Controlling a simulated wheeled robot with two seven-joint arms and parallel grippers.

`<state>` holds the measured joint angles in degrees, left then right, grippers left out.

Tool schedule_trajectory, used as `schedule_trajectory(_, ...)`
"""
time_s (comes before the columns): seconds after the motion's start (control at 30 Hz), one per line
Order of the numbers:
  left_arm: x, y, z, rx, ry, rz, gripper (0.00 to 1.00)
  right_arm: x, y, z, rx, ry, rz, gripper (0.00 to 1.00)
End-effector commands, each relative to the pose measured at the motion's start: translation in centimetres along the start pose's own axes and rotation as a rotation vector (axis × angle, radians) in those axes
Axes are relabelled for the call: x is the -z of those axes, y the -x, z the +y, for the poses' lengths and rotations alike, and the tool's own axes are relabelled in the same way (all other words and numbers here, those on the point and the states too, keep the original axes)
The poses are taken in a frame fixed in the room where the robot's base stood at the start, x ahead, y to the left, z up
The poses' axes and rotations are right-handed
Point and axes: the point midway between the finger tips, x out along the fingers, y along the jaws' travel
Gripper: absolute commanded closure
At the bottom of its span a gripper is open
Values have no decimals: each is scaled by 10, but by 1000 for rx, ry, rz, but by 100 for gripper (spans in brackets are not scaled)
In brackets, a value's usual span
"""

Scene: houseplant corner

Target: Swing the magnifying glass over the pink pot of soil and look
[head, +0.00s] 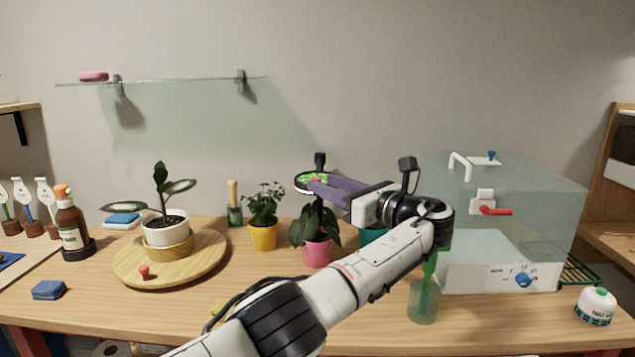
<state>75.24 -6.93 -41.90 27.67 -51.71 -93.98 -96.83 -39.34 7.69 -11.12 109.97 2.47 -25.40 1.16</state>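The pink pot (317,251) stands on the table, holding a plant with broad dark leaves; these leaves hide most of its soil. The magnifying glass (299,189) shows as a dark-rimmed lens with bright green in it, above and behind the plant in the picture. A dark upright part stands at its back. My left gripper (318,187) reaches in from the right with its purple fingers pointing left, overlapping the lens rim. The fingers are seen edge-on, so I cannot tell whether they grip it. My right gripper is out of view.
A yellow pot (263,237) stands left of the pink pot, and a teal pot (371,237) is partly behind my arm. A round wooden turntable (208,264) bears a white pot (166,230). A clear case (540,215) and a green-stemmed bottle (423,305) are at right.

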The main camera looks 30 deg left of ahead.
Motion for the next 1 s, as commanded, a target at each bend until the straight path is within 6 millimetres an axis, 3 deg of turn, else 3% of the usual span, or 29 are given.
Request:
schedule_trajectory(0.1, 1, 25, -1, 4, -1, 0, 64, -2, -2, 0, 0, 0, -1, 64)
schedule_trajectory(0.33, 0, 53, 0, 1, 0, 0, 64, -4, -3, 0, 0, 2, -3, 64)
schedule_trajectory(1.0, 0, 57, 0, 0, -1, 0, 64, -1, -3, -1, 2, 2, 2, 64)
